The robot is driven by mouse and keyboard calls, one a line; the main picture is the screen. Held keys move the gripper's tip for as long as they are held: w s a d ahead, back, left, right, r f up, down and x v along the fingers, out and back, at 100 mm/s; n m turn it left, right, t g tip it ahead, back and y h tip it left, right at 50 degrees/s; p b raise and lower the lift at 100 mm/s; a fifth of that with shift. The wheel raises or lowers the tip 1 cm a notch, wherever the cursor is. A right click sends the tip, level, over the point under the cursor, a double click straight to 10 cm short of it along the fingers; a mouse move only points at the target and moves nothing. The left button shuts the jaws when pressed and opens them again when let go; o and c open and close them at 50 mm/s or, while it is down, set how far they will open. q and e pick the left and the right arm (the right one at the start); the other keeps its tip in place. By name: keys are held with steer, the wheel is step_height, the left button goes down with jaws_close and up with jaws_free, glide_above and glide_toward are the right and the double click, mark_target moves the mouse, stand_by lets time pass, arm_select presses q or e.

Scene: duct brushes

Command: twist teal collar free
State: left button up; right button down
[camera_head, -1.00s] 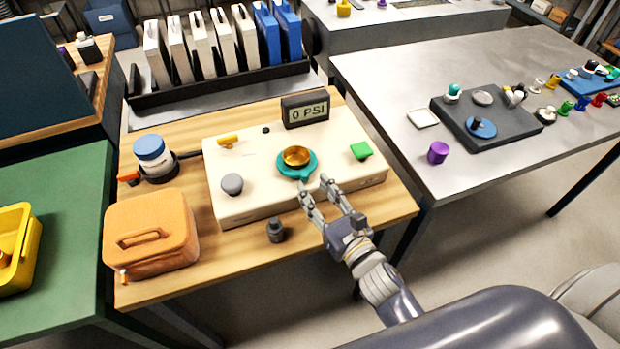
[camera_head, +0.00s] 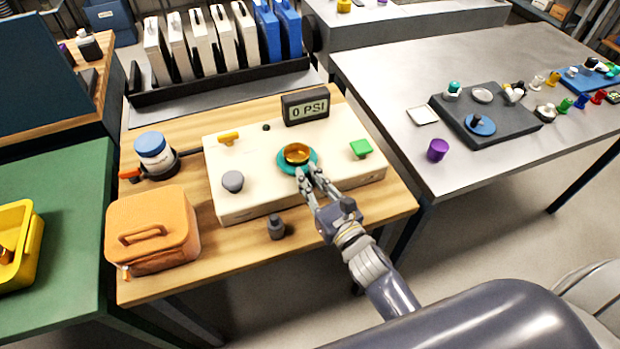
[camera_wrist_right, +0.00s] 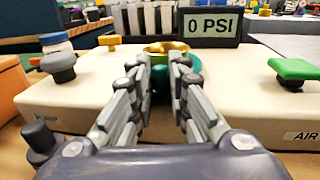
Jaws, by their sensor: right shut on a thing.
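The teal collar (camera_head: 285,165) sits on top of the cream box (camera_head: 240,200), around a gold cup-like fitting (camera_head: 297,153). My right gripper (camera_head: 308,172) reaches in from the front right, its fingers at the front edge of the collar. It is shut on the part of the collar that sticks out toward me. In the right wrist view the fingers (camera_wrist_right: 162,85) stand on both sides of the teal collar (camera_wrist_right: 193,83) and hide much of it, with the gold fitting (camera_wrist_right: 166,48) just beyond. My left gripper is not in view.
On the box are a grey knob (camera_head: 232,181), a yellow handle (camera_head: 229,137), a green knob (camera_head: 361,148) and a display reading 0 PSI (camera_head: 305,107). A small dark grey piece (camera_head: 276,228) and an orange case (camera_head: 152,230) stand in front and left.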

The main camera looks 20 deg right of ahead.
steer(key=shift+d, duration=0.1)
steer(key=shift+w+d+r+n+g+y+p, duration=0.1)
steer(key=shift+d+n+g+y+p, duration=0.2)
steer(key=shift+n+y, duration=0.35)
steer(key=shift+w+d+n+g+y+p, duration=0.1)
steer(key=shift+d+n+y+p, duration=0.25)
steer(key=shift+y, duration=0.5)
steer(key=n+y, duration=0.1)
steer(key=d+n+g+y, duration=0.1)
steer(key=shift+w+d+y, duration=0.2)
steer(key=shift+y, duration=0.1)
steer(key=y, duration=0.1)
steer(key=n+g+b, duration=0.1)
steer(key=d+n+g+y, duration=0.1)
steer(key=shift+w+d+f+y+b, duration=0.1)
steer(key=shift+w+f+y+b, duration=0.15)
steer(key=shift+w+y+b, duration=0.1)
steer(key=shift+w+d+r+n+g+y+b, duration=0.1)
steer(key=shift+w+d+n+g+y+b, duration=0.1)
steer(key=shift+n+g+y+b, duration=0.2)
steer(key=shift+w+d+n+g+y+b, duration=0.1)
steer(key=shift+d+n+g+y+b, duration=0.15)
steer(key=shift+n+g+y, duration=0.2)
steer(key=c, duration=1.5)
jaws_free()
steer(key=shift+c, duration=0.2)
